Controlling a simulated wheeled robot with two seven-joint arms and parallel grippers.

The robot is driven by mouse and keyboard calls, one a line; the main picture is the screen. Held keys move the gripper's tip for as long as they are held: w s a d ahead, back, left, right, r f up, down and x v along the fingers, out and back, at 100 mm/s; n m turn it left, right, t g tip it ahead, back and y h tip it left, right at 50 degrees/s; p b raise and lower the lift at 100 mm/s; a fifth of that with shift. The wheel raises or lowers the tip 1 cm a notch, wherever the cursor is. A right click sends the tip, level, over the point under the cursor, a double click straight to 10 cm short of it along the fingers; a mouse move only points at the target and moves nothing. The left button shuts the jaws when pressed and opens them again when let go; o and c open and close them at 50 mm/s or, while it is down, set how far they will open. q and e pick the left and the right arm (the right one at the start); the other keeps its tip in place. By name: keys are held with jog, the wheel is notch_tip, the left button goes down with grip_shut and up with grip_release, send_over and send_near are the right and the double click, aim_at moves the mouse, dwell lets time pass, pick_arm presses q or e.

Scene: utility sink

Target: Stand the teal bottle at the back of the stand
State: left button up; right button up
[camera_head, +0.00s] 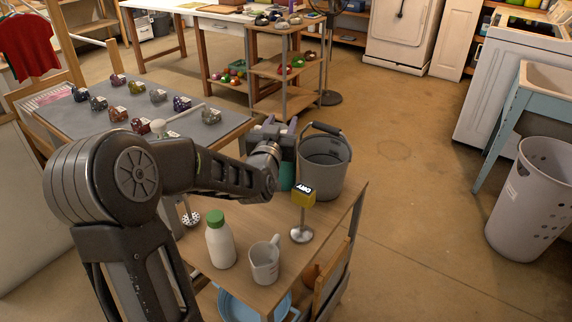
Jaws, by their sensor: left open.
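The teal bottle (287,178) shows only in part, below and behind my left gripper, beside the grey bucket. Its upper part is hidden by the gripper. The wooden stand (225,285) runs across the lower middle of the view. My left gripper (284,150) is open at the bottle's upper end, over the stand's far part. I cannot tell whether it touches the bottle. My right gripper is not in view.
The grey bucket (324,165) stands just right of my left gripper.

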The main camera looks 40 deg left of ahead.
pick_arm(q)
jog(key=shift+w+a+f, duration=0.1)
jog(key=shift+w+f, duration=0.15)
jog(key=shift+f, duration=0.75)
jog(key=shift+w+a+f, duration=0.15)
jog(key=shift+w+f, duration=0.15)
jog(key=shift+f, duration=0.65)
jog(key=shift+w+a+f, duration=0.1)
jog(key=shift+w+f, duration=0.15)
jog(key=shift+f, duration=0.75)
jog(key=p+x, duration=0.2)
jog(key=x, duration=0.3)
jog(key=shift+w+a, duration=0.15)
jog(key=shift+w, duration=0.2)
jog(key=shift+c, duration=0.2)
grip_shut()
jog(key=shift+r, duration=0.1)
